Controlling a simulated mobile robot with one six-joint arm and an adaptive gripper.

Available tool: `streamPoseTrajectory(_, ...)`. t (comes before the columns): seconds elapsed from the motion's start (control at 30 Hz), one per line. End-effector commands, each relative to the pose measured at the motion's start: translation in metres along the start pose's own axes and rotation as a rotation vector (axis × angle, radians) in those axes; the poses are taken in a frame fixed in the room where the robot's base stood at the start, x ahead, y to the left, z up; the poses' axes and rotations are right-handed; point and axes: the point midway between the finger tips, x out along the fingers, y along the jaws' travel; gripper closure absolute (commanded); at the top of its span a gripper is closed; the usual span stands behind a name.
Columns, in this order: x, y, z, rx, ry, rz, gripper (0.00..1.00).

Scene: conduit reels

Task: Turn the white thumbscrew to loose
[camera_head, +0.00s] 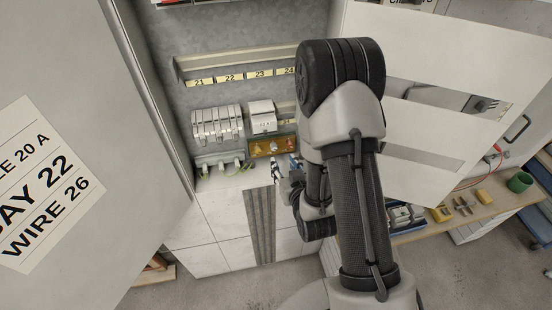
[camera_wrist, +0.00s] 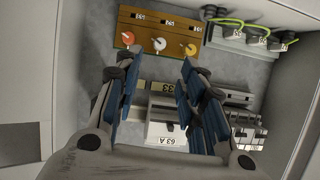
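A brown panel (camera_wrist: 174,27) carries three thumbscrews in a row in the wrist view. The white thumbscrew (camera_wrist: 158,45) is in the middle, between an orange-red one (camera_wrist: 127,38) and a yellow one (camera_wrist: 190,49). In the head view the panel (camera_head: 271,153) sits low in the open cabinet, and its thumbscrews are small. My gripper (camera_wrist: 154,72) is open, its blue-padded fingers wide apart with nothing between their tips. The white thumbscrew appears between and beyond the fingertips, apart from them. In the head view my arm hides part of the gripper.
A white breaker (camera_wrist: 166,130) marked 63 A and a row of breakers (camera_head: 217,124) are mounted near the panel. Sockets with green-yellow wires (camera_wrist: 230,35) are beside it. Cabinet doors (camera_head: 75,150) stand open at both sides. A workbench (camera_head: 475,208) is at right.

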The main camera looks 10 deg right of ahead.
Motion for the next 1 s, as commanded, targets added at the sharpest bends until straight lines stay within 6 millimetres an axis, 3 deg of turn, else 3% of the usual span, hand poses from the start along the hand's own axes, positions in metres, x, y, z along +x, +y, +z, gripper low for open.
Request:
streamPoseTrajectory(0.2, 0.024, 0.000, 0.003, 0.000, 0.006, 0.000, 0.63)
streamPoseTrajectory(0.4, 0.066, 0.000, -0.001, 0.001, 0.001, 0.001, 0.63)
streamPoseTrajectory(0.6, 0.095, 0.000, 0.000, 0.001, 0.000, 0.001, 0.63)
streamPoseTrajectory(1.0, 0.107, 0.000, -0.001, 0.001, 0.000, 0.001, 0.63)
